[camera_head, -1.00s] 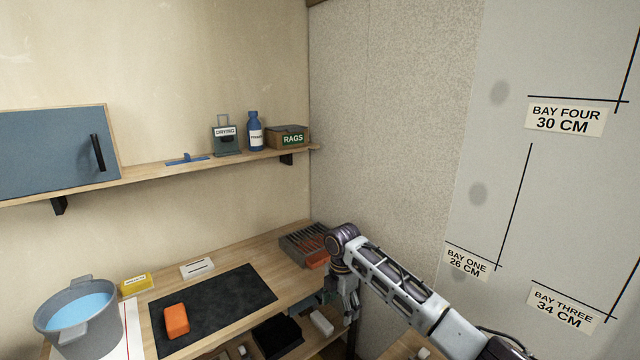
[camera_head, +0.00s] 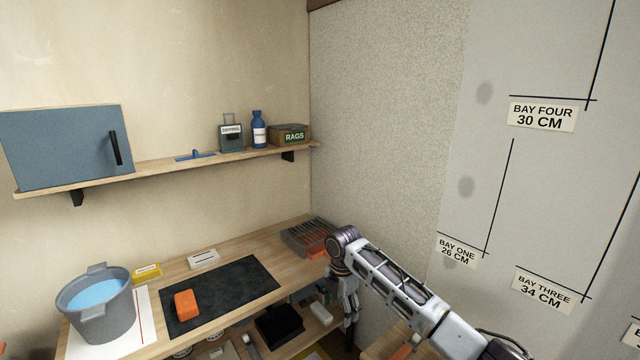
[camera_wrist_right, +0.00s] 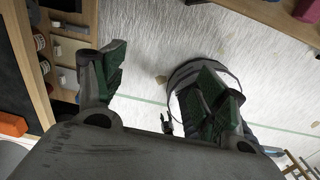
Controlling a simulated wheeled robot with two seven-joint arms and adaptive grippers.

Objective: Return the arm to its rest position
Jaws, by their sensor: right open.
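My right arm comes in from the lower right in the head view. Its gripper (camera_head: 349,310) hangs down at the right end of the wooden bench (camera_head: 222,262), near the bench's front edge. In the right wrist view the right gripper (camera_wrist_right: 165,95) is open, with its two green-padded fingers wide apart and nothing between them. Floor shows beyond and between the fingers. A dark round object, possibly a bucket or part of my base, lies behind the right-hand finger; I cannot tell which. My left arm and gripper are not in view.
On the bench are a grey bucket of water (camera_head: 97,325), an orange sponge (camera_head: 187,304) on a black mat (camera_head: 250,284), and a slotted grey tray (camera_head: 310,237). A shelf above holds a blue cabinet (camera_head: 65,147) and a rags box (camera_head: 289,135). Lower shelves hold several items.

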